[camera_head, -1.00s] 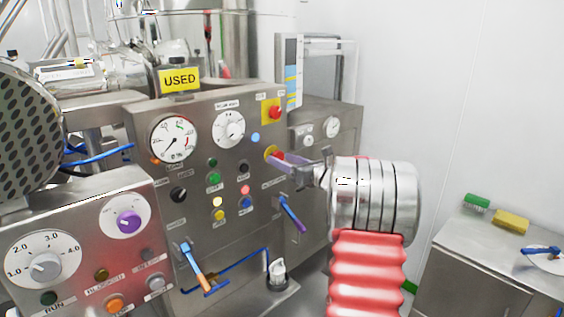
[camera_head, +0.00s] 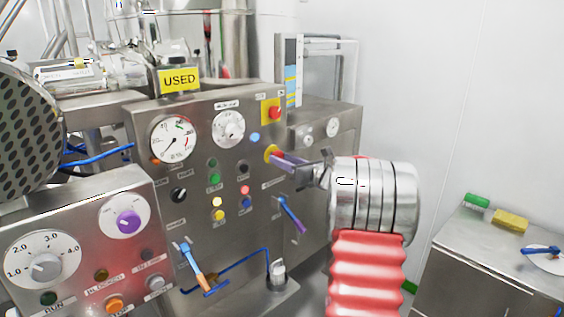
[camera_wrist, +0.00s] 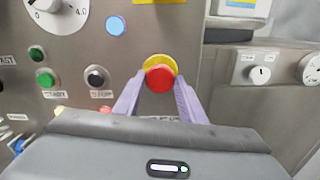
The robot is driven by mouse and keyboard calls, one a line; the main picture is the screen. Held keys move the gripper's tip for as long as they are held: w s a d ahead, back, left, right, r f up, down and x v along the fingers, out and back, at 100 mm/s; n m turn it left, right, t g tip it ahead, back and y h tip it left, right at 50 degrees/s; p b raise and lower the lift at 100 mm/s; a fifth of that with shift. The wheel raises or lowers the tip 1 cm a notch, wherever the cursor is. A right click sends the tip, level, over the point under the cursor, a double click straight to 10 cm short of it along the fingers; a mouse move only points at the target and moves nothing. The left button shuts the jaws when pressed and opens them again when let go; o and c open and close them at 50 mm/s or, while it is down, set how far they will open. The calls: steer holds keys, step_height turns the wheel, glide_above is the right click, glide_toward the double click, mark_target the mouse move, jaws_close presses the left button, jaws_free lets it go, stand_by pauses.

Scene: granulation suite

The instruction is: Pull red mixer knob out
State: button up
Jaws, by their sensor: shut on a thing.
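The red mixer knob (camera_wrist: 160,78) has a yellow collar and sits on the grey steel panel, between my two purple fingers in the wrist view. In the head view the knob (camera_head: 277,154) is mostly covered by the fingers, with its yellow collar showing on the left. My gripper (camera_wrist: 159,92) is shut on the knob, one finger on each side of it. It also shows in the head view (camera_head: 281,158), reaching in from the right.
A red button on a yellow plate (camera_head: 274,112) is just above the knob. A blue-purple lever handle (camera_head: 291,214) sticks out below my gripper. Gauges, a dial and several small lamps fill the panel to the left. A steel bench (camera_head: 470,250) stands at right.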

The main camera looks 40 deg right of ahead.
steer(key=shift+s+d+f, duration=0.1)
steer(key=shift+s, duration=0.6)
jaws_close()
steer(key=o, duration=1.4)
jaws_free()
steer(key=shift+c, duration=0.2)
steer(key=shift+s, duration=0.15)
steer(key=s, duration=1.3)
steer(key=shift+s+d, duration=0.15)
steer(key=shift+s, duration=0.15)
